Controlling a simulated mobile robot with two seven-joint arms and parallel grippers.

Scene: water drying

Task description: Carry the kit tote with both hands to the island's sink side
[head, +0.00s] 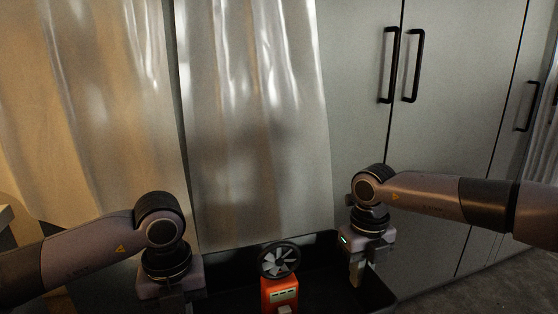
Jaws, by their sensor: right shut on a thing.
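The kit tote (383,288) is a black open box at the bottom of the head view. Its near part is cut off by the frame's lower edge. An orange device with a dark fan wheel (279,281) stands inside it. My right gripper (357,274) points down at the tote's right side and is shut on its wall. My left gripper (172,303) points down at the tote's left side. Its fingertips run off the bottom of the frame, so I cannot see whether it grips the wall.
Pale, shiny curtains or sheeting (250,120) hang just behind the tote. Grey cabinet doors (455,120) with black handles stand to the right. A pale ledge edge (5,216) shows at far left. Grey floor (500,275) is clear at lower right.

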